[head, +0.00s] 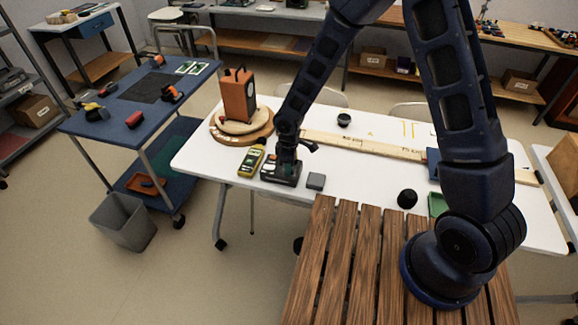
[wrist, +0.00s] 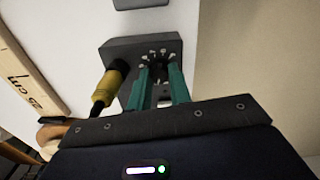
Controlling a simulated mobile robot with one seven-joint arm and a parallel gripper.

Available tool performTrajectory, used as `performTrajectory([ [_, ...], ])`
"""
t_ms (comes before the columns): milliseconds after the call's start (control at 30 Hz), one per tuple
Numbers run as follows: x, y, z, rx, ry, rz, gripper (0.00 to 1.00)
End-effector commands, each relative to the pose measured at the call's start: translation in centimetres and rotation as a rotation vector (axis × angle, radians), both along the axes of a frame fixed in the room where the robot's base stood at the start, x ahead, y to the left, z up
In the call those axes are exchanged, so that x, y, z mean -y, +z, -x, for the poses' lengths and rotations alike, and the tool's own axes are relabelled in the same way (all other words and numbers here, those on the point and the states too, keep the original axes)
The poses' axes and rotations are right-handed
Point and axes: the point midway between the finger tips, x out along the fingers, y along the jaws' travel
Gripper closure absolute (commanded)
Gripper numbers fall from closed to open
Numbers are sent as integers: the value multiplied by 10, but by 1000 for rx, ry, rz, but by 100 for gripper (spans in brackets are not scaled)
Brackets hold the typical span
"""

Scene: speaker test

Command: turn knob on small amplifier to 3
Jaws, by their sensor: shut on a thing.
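The small amplifier (head: 281,174) is a dark box on the white table, near its left front edge. In the wrist view its dark grey face (wrist: 120,50) shows a ring of pale marks around a dark knob. My gripper (head: 286,158) points down onto the amplifier from above. In the wrist view its two green fingers (wrist: 160,76) are shut on the knob, which they mostly hide. The numbers at the marks are too small to read, so I cannot tell the knob's setting.
A yellow meter (head: 251,160) lies left of the amplifier, and a small grey box (head: 316,181) lies right. An orange speaker (head: 238,95) stands behind on a round wooden base (head: 257,134). A yellow plug-like piece (wrist: 105,88) sits close beside the fingers. A long wooden ruler (head: 370,146) lies behind.

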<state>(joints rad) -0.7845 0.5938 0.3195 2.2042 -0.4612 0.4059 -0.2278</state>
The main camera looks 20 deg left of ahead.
Motion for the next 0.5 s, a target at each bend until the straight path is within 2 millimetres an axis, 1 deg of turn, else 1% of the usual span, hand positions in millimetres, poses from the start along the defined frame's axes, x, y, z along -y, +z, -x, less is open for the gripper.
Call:
performTrajectory([
  [300,-1,1,0,2,-258,-1,100],
  [500,0,1,-1,2,-367,-1,100],
])
